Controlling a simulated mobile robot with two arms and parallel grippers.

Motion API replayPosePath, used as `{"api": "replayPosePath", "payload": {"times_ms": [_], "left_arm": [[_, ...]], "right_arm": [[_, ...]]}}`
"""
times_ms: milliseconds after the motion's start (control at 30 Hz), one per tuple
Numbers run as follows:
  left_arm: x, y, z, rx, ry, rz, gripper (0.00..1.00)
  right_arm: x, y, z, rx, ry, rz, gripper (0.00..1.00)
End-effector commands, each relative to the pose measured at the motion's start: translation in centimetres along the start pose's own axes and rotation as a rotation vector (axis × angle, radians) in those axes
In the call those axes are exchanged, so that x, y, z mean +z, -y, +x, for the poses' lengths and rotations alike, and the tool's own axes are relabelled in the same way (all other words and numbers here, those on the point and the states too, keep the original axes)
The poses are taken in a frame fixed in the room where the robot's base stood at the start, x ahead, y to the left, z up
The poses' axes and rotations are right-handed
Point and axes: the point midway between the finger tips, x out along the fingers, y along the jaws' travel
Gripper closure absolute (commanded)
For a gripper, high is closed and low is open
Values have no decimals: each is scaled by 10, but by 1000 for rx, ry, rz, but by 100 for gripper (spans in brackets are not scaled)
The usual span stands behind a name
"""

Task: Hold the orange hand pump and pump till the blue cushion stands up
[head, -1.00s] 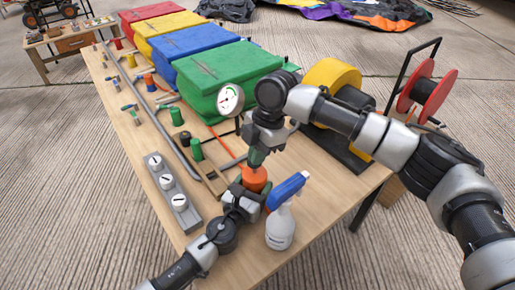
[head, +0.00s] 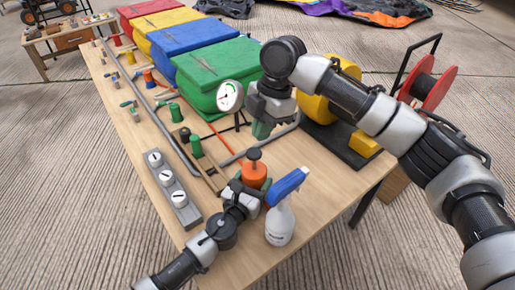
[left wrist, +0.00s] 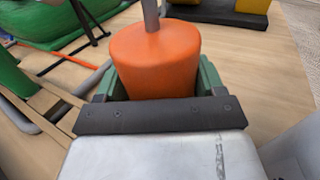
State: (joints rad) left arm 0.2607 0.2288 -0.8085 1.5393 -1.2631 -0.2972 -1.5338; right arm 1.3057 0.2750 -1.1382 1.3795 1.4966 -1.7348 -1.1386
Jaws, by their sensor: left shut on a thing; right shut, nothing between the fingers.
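The orange hand pump (head: 253,177) stands near the front of the table. My left gripper (head: 250,188) is shut around its body. In the left wrist view the orange body (left wrist: 157,62) sits between the green fingers, with a grey rod rising from its top. The pump's dark handle (head: 254,154) is up and uncovered in the head view. My right gripper (head: 262,130) is shut and empty above the handle, apart from it. The blue cushion (head: 182,38) is a box-like block between the yellow and green ones; the green cushion hides part of it.
The green cushion (head: 228,62) and a dial gauge (head: 230,96) stand behind the pump. A spray bottle (head: 280,222) stands close to its right. A grey block with white knobs (head: 172,189) and green-capped valves are left. A red reel (head: 430,83) is at the right.

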Motion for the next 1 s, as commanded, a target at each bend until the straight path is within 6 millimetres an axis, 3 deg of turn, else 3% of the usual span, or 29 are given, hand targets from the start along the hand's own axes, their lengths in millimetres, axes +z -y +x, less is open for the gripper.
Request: {"api": "replayPosePath", "payload": {"times_ms": [100,300,1000], "left_arm": [[0,0,0,0,0,0,69],[0,0,0,1,0,1,69],[0,0,0,1,0,1,69]], "right_arm": [[0,-1,-26,4,1,-1,100],[0,0,-50,1,0,-1,100],[0,0,-55,2,0,-1,100]]}}
